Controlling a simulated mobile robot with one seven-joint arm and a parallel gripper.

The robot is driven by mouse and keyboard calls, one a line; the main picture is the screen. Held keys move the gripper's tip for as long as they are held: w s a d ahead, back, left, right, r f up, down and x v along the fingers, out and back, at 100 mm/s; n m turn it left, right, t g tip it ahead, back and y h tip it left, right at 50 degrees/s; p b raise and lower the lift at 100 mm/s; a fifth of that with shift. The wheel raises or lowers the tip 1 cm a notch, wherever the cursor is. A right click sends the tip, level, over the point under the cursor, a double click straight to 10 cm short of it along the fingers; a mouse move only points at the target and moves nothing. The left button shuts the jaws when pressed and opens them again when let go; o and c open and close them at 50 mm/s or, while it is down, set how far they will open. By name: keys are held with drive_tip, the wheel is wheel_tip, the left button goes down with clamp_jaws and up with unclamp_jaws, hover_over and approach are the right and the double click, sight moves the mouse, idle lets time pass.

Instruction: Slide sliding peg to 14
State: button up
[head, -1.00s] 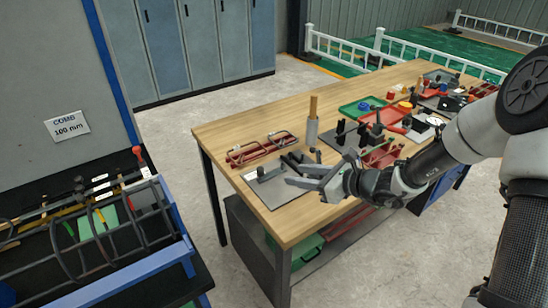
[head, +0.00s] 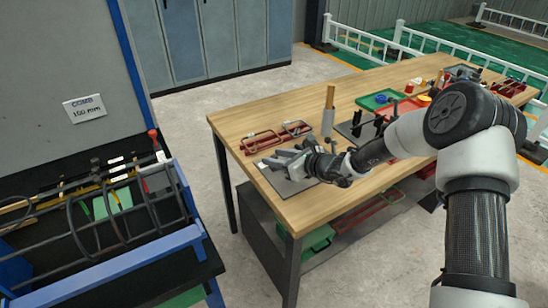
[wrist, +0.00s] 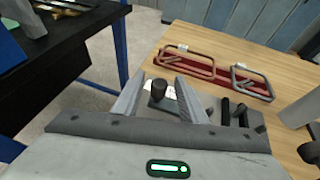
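The sliding peg appears to be the dark round-topped knob (wrist: 158,90) in the wrist view, standing on a small grey block beside a white label. My gripper (head: 275,158) is open over the grey plate (head: 292,186) on the wooden bench. In the wrist view its two fingers (wrist: 159,80) stand apart, with the knob seen between them. I cannot tell whether either finger touches it. In the head view my gripper hides the knob. The label's figures are too small to read, so the peg's setting cannot be told.
Two dark upright posts (wrist: 233,112) stand right of the fingers. A red rack with bent bars (head: 275,138) lies behind the plate. A grey cylinder with a wooden top (head: 328,112) stands beyond. A black table with a rebar cage (head: 110,212) is at left, across a floor gap.

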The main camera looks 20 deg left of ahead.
drive_tip(key=shift+w+a+f, duration=0.25)
drive_tip(key=shift+a, duration=0.25)
clamp_jaws()
drive_tip(key=shift+s+a+f+b, duration=0.15)
drive_tip(key=shift+s+a+b, duration=0.55)
drive_tip(key=shift+b, duration=0.45)
drive_tip(key=shift+s+r, duration=0.2)
drive_tip(key=shift+w, duration=0.1)
unclamp_jaws()
drive_tip(key=shift+d, duration=0.1)
